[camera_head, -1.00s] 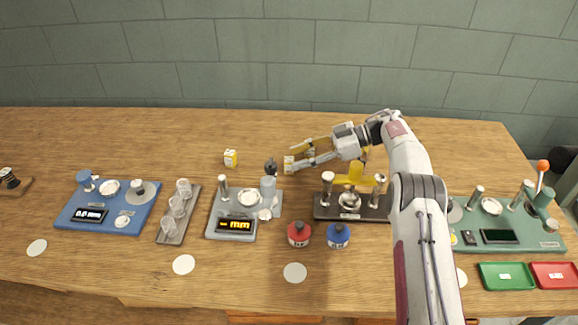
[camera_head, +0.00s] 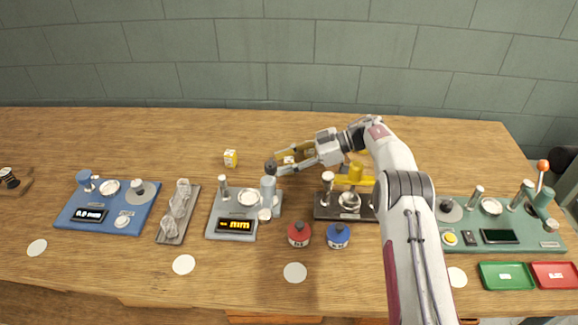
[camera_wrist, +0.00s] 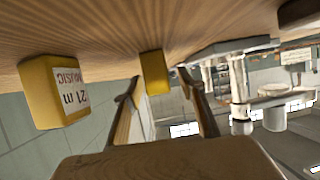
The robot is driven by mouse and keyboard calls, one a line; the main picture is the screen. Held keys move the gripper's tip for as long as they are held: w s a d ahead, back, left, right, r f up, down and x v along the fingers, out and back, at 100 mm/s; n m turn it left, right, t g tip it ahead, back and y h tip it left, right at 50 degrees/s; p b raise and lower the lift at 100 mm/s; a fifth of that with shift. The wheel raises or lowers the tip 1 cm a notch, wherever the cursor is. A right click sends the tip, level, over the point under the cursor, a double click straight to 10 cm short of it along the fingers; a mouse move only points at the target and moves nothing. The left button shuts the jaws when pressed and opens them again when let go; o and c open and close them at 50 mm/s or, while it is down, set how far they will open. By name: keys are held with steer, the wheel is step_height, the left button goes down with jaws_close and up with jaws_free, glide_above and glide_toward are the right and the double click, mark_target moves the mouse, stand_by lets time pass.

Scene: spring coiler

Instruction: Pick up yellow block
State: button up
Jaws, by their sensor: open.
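My gripper (camera_head: 277,163) is open and empty, pointing left. In the wrist view, which is upside down, a yellow block with a printed label (camera_wrist: 45,92) is close at the left, outside the fingers. A smaller, farther yellow block (camera_wrist: 154,72) appears between the fingertips (camera_wrist: 158,82).
A grey scale-like device (camera_head: 217,228) with a glass cylinder (camera_head: 268,190) stands just in front of my fingertips. The table behind the block is clear to the wall.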

mark_target(285, 160)
jaws_close()
steer(key=shift+r, duration=5.05)
